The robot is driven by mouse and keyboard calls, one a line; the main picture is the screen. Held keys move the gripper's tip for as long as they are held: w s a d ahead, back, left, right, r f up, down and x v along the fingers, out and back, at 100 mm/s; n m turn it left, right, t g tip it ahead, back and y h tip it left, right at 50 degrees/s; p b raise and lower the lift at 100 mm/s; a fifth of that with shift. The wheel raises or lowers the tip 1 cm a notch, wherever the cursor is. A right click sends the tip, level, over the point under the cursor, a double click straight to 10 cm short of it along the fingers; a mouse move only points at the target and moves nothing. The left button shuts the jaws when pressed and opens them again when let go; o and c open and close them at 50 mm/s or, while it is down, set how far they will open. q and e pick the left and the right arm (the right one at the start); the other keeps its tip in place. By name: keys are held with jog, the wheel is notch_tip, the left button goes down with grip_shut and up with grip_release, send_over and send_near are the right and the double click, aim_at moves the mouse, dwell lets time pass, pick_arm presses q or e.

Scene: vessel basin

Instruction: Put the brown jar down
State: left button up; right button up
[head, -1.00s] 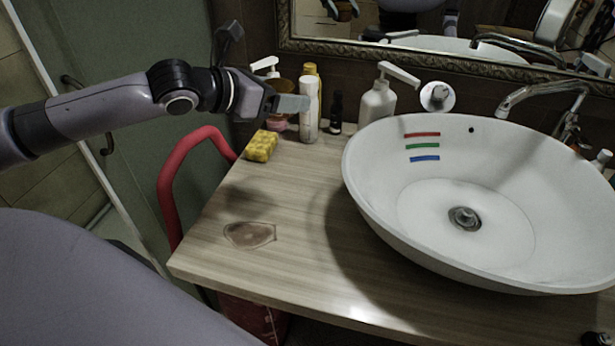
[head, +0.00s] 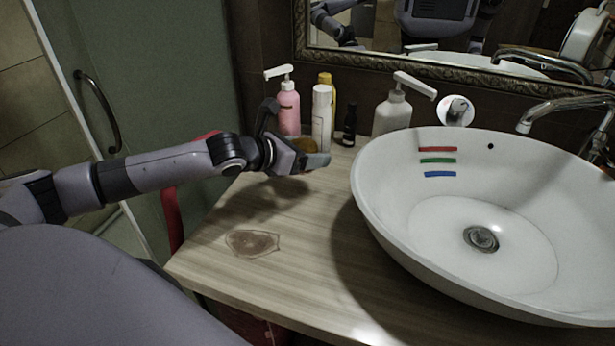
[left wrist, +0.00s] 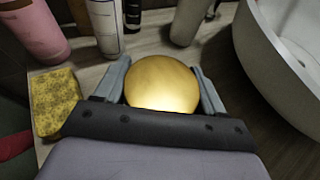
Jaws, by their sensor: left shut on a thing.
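The brown jar (left wrist: 162,82) shows in the left wrist view as a round golden-brown lid or top between the two fingers of my left gripper (left wrist: 165,85). In the head view only a small amber part of the jar (head: 305,145) shows behind my left gripper (head: 312,160). The gripper is shut on the jar, over the back left part of the wooden counter (head: 290,215). Whether the jar's base touches the counter is hidden. My right gripper is not in view.
A pink pump bottle (head: 288,108), a white bottle (head: 321,118), a dark small bottle (head: 349,127) and a white pump bottle (head: 392,112) stand along the back. The white basin (head: 400,235) is on the right. A yellow sponge (left wrist: 55,100) lies left of the gripper.

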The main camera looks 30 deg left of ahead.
aim_at(307, 185)
pick_arm(q)
jog(key=shift+f, duration=2.85)
jog(key=shift+f, duration=0.1)
jog(key=o, duration=1.1)
jog(key=shift+f, duration=0.1)
jog(key=shift+o, duration=0.2)
jog(key=shift+r, duration=0.2)
jog(key=v, duration=0.8)
jog(key=shift+a+f+b, duration=0.1)
jog(key=shift+f+b, duration=0.05)
jog(key=shift+b, duration=0.2)
jog(key=shift+p+v, duration=0.45)
jog(key=shift+v, duration=1.5)
